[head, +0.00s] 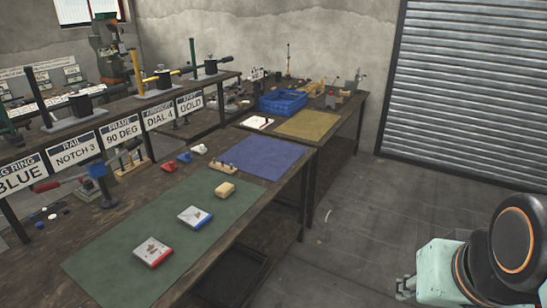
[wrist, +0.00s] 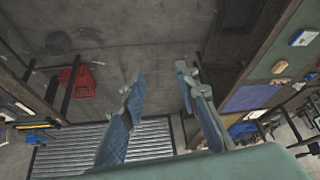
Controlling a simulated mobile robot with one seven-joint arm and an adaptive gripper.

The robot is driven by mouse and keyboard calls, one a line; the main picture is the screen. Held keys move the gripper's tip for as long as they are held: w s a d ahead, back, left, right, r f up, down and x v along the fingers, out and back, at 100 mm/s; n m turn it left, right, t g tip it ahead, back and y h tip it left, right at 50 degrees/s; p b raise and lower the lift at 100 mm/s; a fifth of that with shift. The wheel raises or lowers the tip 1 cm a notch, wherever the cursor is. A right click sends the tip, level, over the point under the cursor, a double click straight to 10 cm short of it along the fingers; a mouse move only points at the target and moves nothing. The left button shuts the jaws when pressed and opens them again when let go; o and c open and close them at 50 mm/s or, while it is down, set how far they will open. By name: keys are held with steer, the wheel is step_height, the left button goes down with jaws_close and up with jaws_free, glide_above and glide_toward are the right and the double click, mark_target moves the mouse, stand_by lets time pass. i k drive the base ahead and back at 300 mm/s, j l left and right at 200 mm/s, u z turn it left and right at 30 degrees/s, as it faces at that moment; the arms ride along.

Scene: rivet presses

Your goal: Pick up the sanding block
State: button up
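A small tan block (head: 225,190), which looks like the sanding block, lies on the green mat (head: 120,240) near its far right end. It also shows in the wrist view (wrist: 280,67) at the upper right. My gripper (head: 404,288) is at the lower right in the head view, out over the floor, well to the right of the bench and far from the block. In the wrist view my gripper (wrist: 160,82) has its two fingers apart with nothing between them.
Two flat white boxes, one red-edged (head: 152,252) and one blue-edged (head: 195,217), lie on the green mat nearer than the block. Beyond are a blue mat (head: 262,157), a wooden holder (head: 236,172) and a blue crate (head: 283,103). The floor right of the bench is clear.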

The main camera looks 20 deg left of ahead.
mark_target(227, 189)
steer(key=u, duration=1.1)
